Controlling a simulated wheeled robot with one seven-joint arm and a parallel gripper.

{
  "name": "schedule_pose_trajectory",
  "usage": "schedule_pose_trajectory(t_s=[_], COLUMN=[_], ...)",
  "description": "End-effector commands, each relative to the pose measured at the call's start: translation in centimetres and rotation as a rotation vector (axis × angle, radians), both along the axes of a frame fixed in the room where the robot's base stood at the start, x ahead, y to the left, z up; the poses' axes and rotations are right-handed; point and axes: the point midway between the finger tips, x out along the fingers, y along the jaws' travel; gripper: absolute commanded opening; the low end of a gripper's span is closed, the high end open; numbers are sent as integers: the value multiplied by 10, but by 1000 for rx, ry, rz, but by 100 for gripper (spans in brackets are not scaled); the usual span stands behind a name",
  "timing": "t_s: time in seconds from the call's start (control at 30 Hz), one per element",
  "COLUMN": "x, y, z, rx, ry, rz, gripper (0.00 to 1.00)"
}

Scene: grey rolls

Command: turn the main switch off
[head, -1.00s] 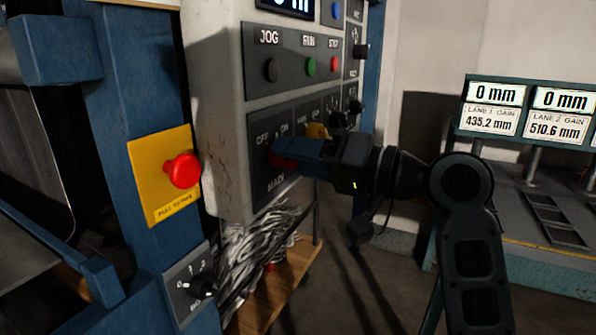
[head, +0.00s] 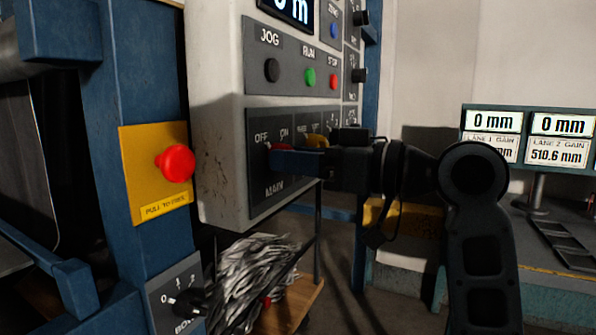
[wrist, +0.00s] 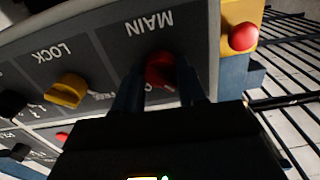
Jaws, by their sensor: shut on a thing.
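The main switch is a red knob (head: 277,147) on a dark plate marked OFF, ON and MAIN, on the light grey control box (head: 215,150). My gripper (head: 296,159) comes in from the right, with its blue fingers around the knob. In the wrist view the red knob (wrist: 160,69) sits between the two fingertips (wrist: 160,88), and my gripper is shut on it. The fingers cover much of the knob, so I cannot tell which mark it points to.
A yellow knob (head: 316,141) sits just right of the main switch. Black, green and red buttons (head: 310,77) are above. A red mushroom button (head: 175,163) on a yellow plate is at left. A black rotary switch (head: 188,302) is below. A display bench (head: 535,120) stands at right.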

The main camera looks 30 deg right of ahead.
Motion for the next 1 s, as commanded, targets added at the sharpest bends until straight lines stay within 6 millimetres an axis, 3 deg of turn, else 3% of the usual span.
schedule_pose_trajectory(t_s=[0.7,0.73,1.0], x=[0,0,0], y=[0,0,0], z=[-2,-2,-1], rx=[-59,-59,-58], ry=[-37,-37,-38], rz=[1,1,0], gripper=[10,44,66])
